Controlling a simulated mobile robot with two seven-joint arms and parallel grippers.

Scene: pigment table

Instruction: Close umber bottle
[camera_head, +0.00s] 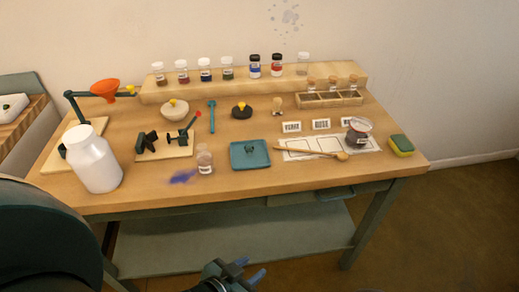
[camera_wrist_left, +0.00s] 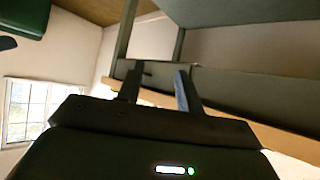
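No bottle label is legible, so I cannot tell which bottle is the umber one. A small clear bottle (camera_head: 205,160) with a pale label stands upright near the table's front edge, beside a blue-violet smear; whether it has a lid is unclear. A round glass jar (camera_head: 358,132) with dark contents stands on the white mat at the right. Several capped bottles, including a brown one (camera_head: 159,73), stand on the back shelf. My left gripper (camera_head: 252,269) is below the table's front edge, open and empty. Its spread fingers also show in the left wrist view (camera_wrist_left: 158,90). My right gripper is not visible.
A large white bottle (camera_head: 92,160) stands at the front left. A teal tray (camera_head: 250,154), a wooden spoon (camera_head: 312,152), a sponge (camera_head: 401,145) and a rack with cork-topped bottles (camera_head: 330,99) occupy the table (camera_head: 220,190). A lower shelf (camera_head: 240,238) is below.

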